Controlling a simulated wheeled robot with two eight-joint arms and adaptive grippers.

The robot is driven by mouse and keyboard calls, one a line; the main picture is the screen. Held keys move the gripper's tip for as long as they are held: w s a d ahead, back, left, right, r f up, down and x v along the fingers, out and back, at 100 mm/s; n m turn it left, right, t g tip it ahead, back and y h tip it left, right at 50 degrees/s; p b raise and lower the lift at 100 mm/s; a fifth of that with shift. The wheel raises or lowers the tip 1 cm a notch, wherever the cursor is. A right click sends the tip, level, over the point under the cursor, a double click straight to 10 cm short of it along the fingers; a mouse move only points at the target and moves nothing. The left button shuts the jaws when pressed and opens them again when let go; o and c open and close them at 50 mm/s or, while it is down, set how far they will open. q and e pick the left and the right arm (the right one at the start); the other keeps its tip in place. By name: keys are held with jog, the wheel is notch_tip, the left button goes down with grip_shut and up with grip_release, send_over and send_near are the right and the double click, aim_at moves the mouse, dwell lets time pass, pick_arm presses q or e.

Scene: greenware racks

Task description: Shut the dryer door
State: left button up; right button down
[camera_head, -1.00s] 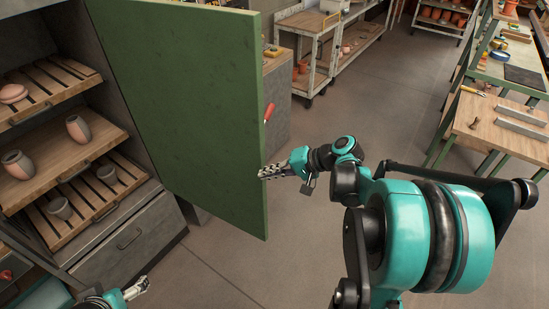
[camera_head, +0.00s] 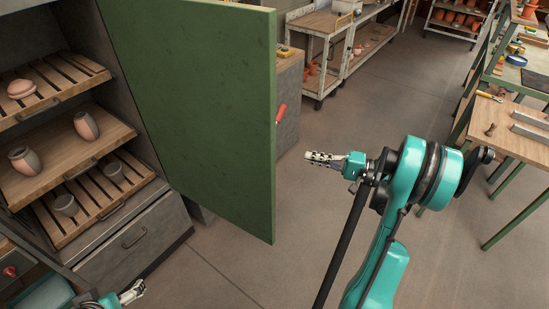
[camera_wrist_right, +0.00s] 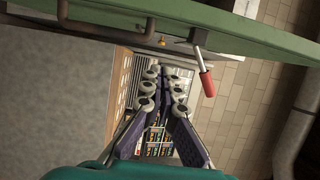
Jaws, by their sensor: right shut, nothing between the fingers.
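The green dryer door (camera_head: 195,100) stands wide open on the right side of the dryer cabinet (camera_head: 122,88). Its red-gripped handle (camera_head: 281,113) sticks out past the free edge on the far face. It also shows in the right wrist view, where the red handle (camera_wrist_right: 207,83) hangs from the green door (camera_wrist_right: 265,42). My right gripper (camera_head: 308,156) is shut and empty, to the right of the door's free edge and below the handle, apart from both in the head view. My left gripper (camera_head: 140,287) is low at the left, small and partly cut off; its jaws are unclear.
Slatted shelves (camera_head: 60,170) in the cabinet hold several clay pots, with a drawer (camera_head: 135,240) below. Open floor (camera_head: 270,265) lies under the door and around my right arm. A cart (camera_head: 318,85) stands behind; a workbench (camera_head: 510,150) is at the right.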

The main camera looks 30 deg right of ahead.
jog(key=w+a+b, duration=0.3)
jog(key=w+a, duration=0.2)
jog(key=a, duration=0.5)
jog(key=shift+a, duration=0.1)
jog(key=shift+a, duration=0.1)
